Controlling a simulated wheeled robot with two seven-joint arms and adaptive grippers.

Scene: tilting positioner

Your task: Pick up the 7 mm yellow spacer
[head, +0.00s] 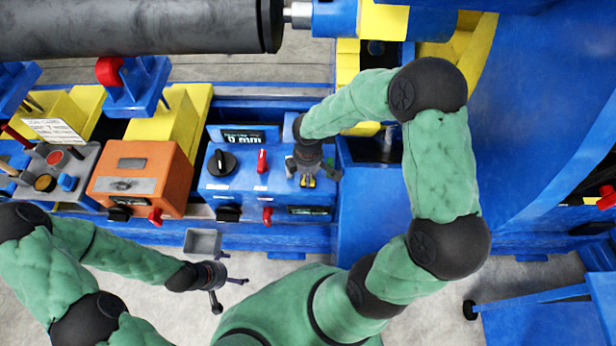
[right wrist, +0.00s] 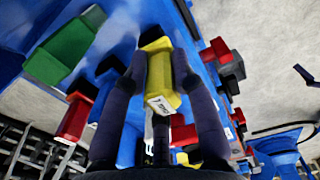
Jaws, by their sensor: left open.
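A small yellow block with a white label (right wrist: 162,80), apparently the spacer, lies between the two dark fingers of my right gripper (right wrist: 160,62) in the right wrist view. The label is too small to read. Whether the fingers press on the block or stand just clear of it cannot be told. In the head view, my right gripper (head: 308,172) points down over the right part of a blue box, with small yellow pieces (head: 307,182) at its tips. My left gripper (head: 232,290) is open and empty, low in front of the blue bench.
The blue box (head: 225,185) has a black knob, red switches and a display. Left of it stand an orange box (head: 140,175) and a grey tray (head: 55,170) with small parts. A small grey bin (head: 202,243) is near my left gripper. A dark roller (head: 130,28) spans the back.

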